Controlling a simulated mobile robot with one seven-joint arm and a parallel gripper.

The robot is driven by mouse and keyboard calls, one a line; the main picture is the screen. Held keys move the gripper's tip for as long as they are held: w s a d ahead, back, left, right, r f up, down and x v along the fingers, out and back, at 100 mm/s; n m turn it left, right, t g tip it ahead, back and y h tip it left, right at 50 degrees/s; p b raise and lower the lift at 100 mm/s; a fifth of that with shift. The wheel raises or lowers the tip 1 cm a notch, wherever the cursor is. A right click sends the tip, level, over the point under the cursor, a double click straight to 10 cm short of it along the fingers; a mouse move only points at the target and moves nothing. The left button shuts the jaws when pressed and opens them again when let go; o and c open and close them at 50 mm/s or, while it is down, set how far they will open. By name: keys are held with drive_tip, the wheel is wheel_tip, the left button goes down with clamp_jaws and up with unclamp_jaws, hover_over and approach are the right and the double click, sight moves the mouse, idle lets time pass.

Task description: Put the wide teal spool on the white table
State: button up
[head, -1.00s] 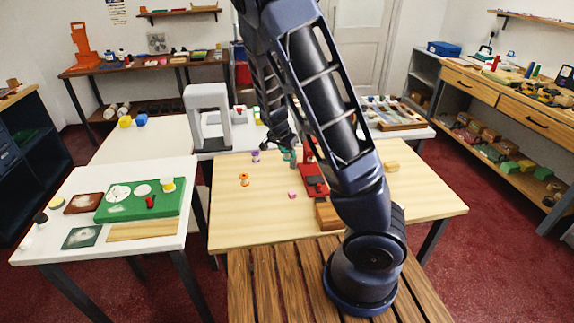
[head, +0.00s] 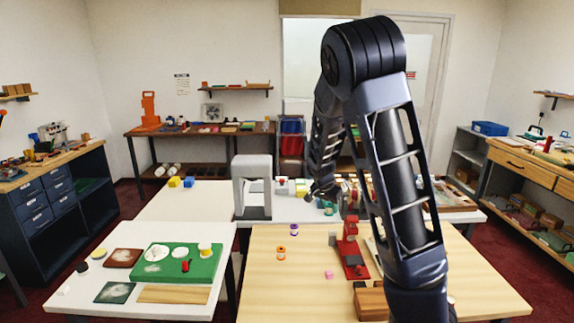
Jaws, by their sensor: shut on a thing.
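My gripper (head: 323,200) is in the middle of the head view, beyond the far edge of the wooden table in the picture, small and partly hidden by my arm. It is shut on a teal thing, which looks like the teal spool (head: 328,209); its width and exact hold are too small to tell. A white table (head: 72,300) stands at the front left, apart from the gripper. It bears a green mat (head: 205,268) with white discs, a yellow-and-white piece and a red piece.
A grey arch-shaped machine (head: 251,180) stands behind. The white table's front left corner is bare.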

drive_tip(key=w+d+f+n, duration=0.2)
drive_tip(key=w+d, duration=0.3)
drive_tip(key=w, duration=0.3)
drive_tip(key=w+d+f+n+y, duration=0.1)
drive_tip(key=w+d+f+n, duration=0.1)
drive_tip(key=w+d, duration=0.3)
drive_tip(key=shift+w+f+n+t+y, duration=0.3)
drive_tip(key=shift+w+f+t, duration=0.1)
drive_tip(key=shift+w, duration=1.5)
wheel_tip(320, 180, up, 5)
drive_tip(key=m+g+h, duration=0.1)
drive_tip(key=m+h, duration=0.1)
drive_tip(key=m, duration=0.3)
hover_over(327, 256)
drive_tip(key=shift+a+r, duration=0.2)
drive_tip(key=shift+a, duration=0.25)
drive_tip(key=shift+s+a+r+m, duration=0.15)
drive_tip(key=shift+s+m, duration=0.15)
drive_tip(key=shift+s, duration=0.3)
wheel_tip(327, 256, down, 20)
drive_tip(key=shift+f, duration=0.1)
